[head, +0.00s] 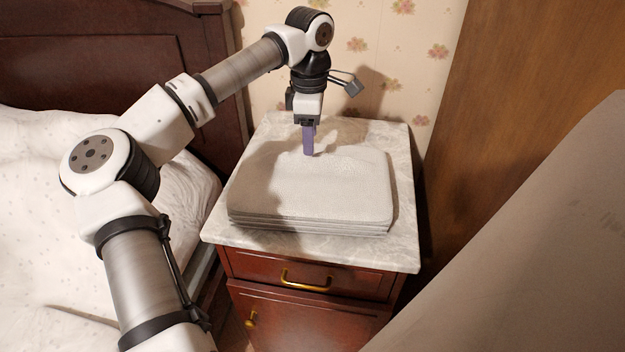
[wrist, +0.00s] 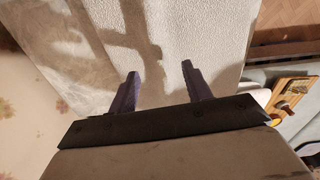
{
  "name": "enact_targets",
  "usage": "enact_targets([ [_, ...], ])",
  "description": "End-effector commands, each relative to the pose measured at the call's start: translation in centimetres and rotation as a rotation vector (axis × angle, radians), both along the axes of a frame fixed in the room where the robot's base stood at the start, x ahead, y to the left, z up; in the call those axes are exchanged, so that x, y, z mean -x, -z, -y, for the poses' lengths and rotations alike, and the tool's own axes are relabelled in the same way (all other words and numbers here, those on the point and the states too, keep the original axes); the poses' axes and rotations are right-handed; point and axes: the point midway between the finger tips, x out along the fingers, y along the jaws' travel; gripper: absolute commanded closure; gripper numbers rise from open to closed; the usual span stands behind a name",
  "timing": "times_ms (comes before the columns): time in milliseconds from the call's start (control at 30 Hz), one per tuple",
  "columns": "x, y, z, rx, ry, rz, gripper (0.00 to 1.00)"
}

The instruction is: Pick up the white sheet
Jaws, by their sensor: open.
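The white sheet (head: 310,190) is a folded, layered, textured stack lying flat on the marble top of a nightstand. It also shows in the wrist view (wrist: 190,30), filling the upper middle. My gripper (head: 309,153) points down over the back part of the sheet. In the wrist view its two purple fingers (wrist: 161,85) are apart with nothing between them. The fingertips are at or just above the sheet; I cannot tell if they touch it. My arm's shadow falls across the sheet.
The nightstand's marble top (head: 232,228) has a bare margin around the sheet. A bed with white bedding (head: 30,160) and a dark headboard (head: 120,60) stands at left. Floral wallpaper (head: 370,50) is behind, and a brown wooden panel (head: 520,90) rises at right.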

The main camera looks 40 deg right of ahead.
Motion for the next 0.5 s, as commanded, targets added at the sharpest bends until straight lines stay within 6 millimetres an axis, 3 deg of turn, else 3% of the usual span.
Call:
enact_targets([
  [233, 0.2, 3.5, 0.2, -0.002, 0.001, -0.004, 0.51],
  [500, 0.2, 4.3, 0.2, -0.001, 0.000, -0.001, 0.51],
])
